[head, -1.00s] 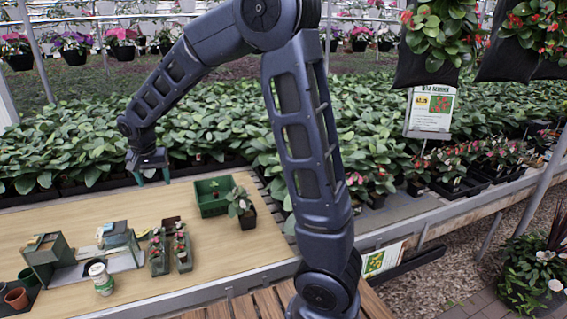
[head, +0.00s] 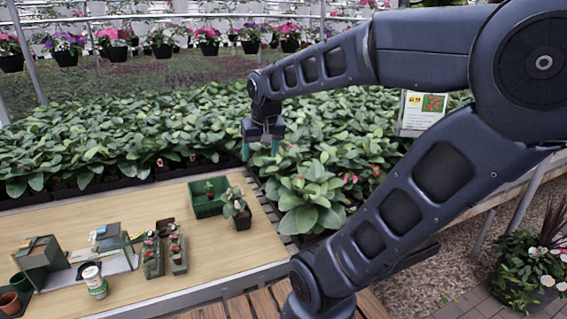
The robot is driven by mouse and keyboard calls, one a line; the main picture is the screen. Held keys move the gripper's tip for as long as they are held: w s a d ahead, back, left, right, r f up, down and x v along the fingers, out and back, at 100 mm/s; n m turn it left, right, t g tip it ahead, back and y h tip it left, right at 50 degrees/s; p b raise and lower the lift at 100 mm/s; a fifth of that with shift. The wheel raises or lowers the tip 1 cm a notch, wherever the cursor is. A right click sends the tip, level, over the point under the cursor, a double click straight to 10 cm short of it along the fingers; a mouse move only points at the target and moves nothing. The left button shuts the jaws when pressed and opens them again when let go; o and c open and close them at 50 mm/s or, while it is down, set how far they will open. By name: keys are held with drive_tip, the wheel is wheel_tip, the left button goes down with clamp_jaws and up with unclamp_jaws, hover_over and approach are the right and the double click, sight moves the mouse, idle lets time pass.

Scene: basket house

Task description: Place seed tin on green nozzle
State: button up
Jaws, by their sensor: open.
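A small white and green can (head: 97,286), which looks like the seed tin, stands upright near the front left of the wooden tabletop (head: 210,256). I cannot make out a green nozzle for certain at this size. My gripper (head: 260,149) points down with its fingers apart and nothing between them. It hangs over the leafy plants behind the table, above and to the right of the green crate, and well away from the can.
A green crate (head: 196,209) and a potted plant (head: 241,217) stand at the table's back right. Two narrow planters (head: 153,263) with red tops sit mid-table. Green-grey box-like stands (head: 40,262) and brown pots (head: 10,303) are at the left. The tabletop's right front is clear.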

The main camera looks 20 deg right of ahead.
drive_tip(key=s+d+f, duration=0.1)
drive_tip(key=s+d, duration=0.3)
drive_tip(key=s, duration=0.3)
drive_tip(key=shift+d+t, duration=0.15)
drive_tip(key=shift+t, duration=0.15)
drive_tip(key=shift+f, duration=0.1)
idle(0.8)
